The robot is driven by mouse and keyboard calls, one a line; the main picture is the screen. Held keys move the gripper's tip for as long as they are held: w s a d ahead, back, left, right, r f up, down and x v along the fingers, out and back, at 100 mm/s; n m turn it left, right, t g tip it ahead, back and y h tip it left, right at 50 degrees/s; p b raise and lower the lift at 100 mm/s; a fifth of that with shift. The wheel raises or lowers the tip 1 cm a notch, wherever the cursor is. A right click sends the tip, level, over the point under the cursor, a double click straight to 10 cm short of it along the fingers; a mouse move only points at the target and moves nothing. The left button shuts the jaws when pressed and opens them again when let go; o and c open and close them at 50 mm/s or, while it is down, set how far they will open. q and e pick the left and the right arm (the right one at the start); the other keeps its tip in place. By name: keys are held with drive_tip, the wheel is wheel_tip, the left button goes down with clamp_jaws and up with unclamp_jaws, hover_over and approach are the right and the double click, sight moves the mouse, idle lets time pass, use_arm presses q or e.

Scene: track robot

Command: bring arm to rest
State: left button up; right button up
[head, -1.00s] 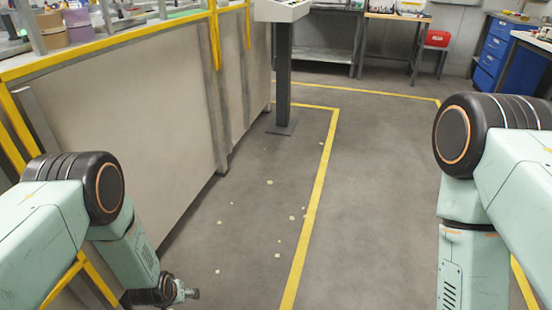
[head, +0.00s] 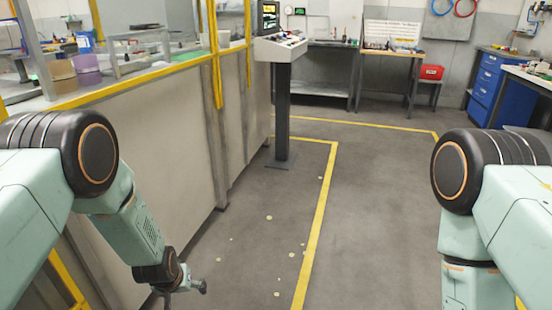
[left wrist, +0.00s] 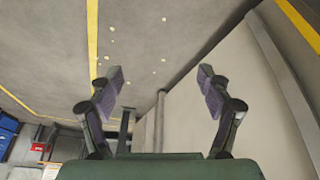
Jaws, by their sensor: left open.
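My left arm (head: 130,225) comes in from the left with its elbow up and its forearm hanging down toward the floor. My left gripper shows in the left wrist view (left wrist: 160,80), its two dark fingers spread wide apart with nothing between them. In the head view only a small part of its end shows low down, beside the grey panel wall. My right arm (head: 470,225) is at the right edge, bent at the elbow. My right gripper is below the picture and out of sight.
A grey panel wall with a yellow rail (head: 130,90) runs close along the left. A control console (head: 280,48) stands on a post ahead. Pale spots and yellow lines (head: 322,220) mark the clear grey floor. Blue drawers (head: 488,75) and a red box (head: 431,72) stand farther back.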

use_arm(q)
wheel_tip(320, 180, up, 15)
drive_tip(key=w+d+p, duration=0.2)
drive_tip(key=p, duration=0.1)
drive_tip(key=shift+w+d+r+m, duration=0.2)
drive_tip(key=shift+w+d+m, duration=0.1)
drive_tip(key=shift+m, duration=0.1)
drive_tip(key=shift+s+f, duration=0.1)
drive_tip(key=shift+f, duration=0.1)
